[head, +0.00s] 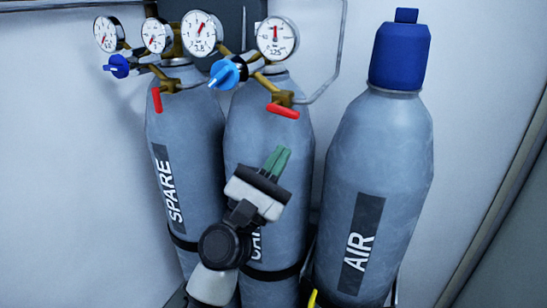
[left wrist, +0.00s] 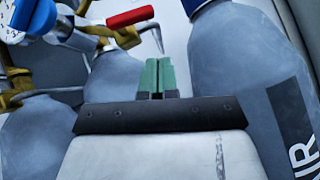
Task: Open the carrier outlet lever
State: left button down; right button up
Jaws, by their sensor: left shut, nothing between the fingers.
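The carrier cylinder (head: 262,130) is the middle grey one; my arm covers most of its label. Its red outlet lever (head: 283,111) sits on a brass valve at the cylinder's upper right and lies nearly level. In the left wrist view the red lever (left wrist: 131,16) shows at the top, up and left of the fingertips. My left gripper (head: 277,156) has green fingers, closed together and empty. It is in front of the carrier cylinder, below the lever and apart from it. The fingers also show in the left wrist view (left wrist: 160,65). My right gripper is not in view.
The spare cylinder (head: 185,125) stands left, with its red lever (head: 156,100) hanging down. The air cylinder (head: 385,140) with a blue cap (head: 400,55) stands right. Gauges (head: 276,38) and a light blue knob (head: 226,74) crowd the top. A thin pipe (head: 336,70) runs up the wall.

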pick_arm(q)
jog(key=d+b+v, duration=0.1)
jog(key=b+v, duration=0.2)
jog(key=v, duration=0.6)
jog(key=shift+s+a+f, duration=0.2)
jog(key=shift+s+f, duration=0.1)
jog(key=shift+s, duration=0.15)
